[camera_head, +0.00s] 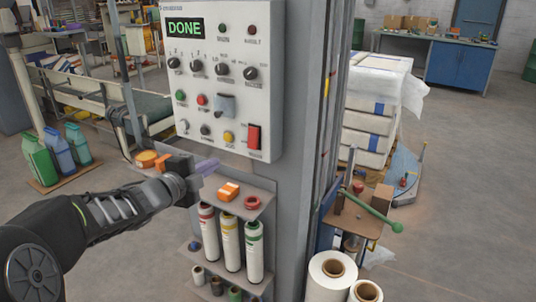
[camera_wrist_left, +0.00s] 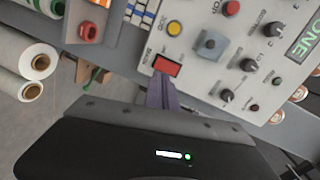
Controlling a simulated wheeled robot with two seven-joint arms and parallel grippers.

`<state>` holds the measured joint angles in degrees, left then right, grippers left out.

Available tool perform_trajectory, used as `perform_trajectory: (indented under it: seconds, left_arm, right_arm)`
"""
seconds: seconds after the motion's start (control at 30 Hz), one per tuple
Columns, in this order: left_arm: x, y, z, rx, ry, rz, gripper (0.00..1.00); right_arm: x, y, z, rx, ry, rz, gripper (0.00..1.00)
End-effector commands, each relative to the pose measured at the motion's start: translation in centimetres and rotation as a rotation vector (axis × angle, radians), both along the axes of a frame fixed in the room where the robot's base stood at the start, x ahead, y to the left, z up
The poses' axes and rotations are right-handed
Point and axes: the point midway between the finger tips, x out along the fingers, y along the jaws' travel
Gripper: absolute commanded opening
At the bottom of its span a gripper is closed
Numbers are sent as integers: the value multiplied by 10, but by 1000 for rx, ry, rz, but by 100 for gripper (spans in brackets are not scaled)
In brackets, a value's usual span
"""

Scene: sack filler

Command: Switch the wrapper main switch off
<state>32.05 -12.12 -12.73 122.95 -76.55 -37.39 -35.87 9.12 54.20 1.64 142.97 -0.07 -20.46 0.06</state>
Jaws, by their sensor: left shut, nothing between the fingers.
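The wrapper's control panel (camera_head: 222,75) is a light grey box on a grey column, with a green lit display reading DONE. A red rectangular switch (camera_head: 254,136), likely the main switch, sits at its lower right corner. Its small label is unreadable. In the left wrist view the red switch (camera_wrist_left: 167,66) shows just beyond my fingertips. My left gripper (camera_head: 208,166) is shut and empty, with purple fingers, below the panel and left of the switch. In the left wrist view the fingers (camera_wrist_left: 161,93) point toward the switch; whether they touch it I cannot tell.
Knobs, round buttons and a grey square switch (camera_head: 225,105) crowd the panel. Below it a shelf (camera_head: 262,188) holds an orange block (camera_head: 228,191) and a red ring (camera_head: 252,203), with several tubes underneath. Wrapped stacked sacks (camera_head: 372,110) stand behind at right.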

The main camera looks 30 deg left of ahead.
Motion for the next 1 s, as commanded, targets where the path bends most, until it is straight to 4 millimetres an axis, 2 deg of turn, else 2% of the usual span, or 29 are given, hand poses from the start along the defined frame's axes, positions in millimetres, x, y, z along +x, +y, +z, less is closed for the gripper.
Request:
perform_trajectory:
  seconds: [0.1, 0.17, 0.67, 0.87, 1.0]
  left_arm:
    - [1, -12, -2, 139, 21, -77, 0]
    - [1, -13, -2, 162, 18, -86, 0]
    - [7, -13, -4, 168, 20, -87, 0]
    - [29, -13, -8, 167, 20, -89, 0]
    - [54, -13, -12, 166, 21, -88, 0]
  right_arm:
    - [0, 0, 0, 1, -1, 1, 36]
    - [0, 1, 0, 1, -1, 1, 36]
    - [0, 0, 0, 1, -1, 1, 36]
    - [0, 0, 2, 1, -1, 1, 36]
    - [0, 0, 4, 1, -1, 1, 36]
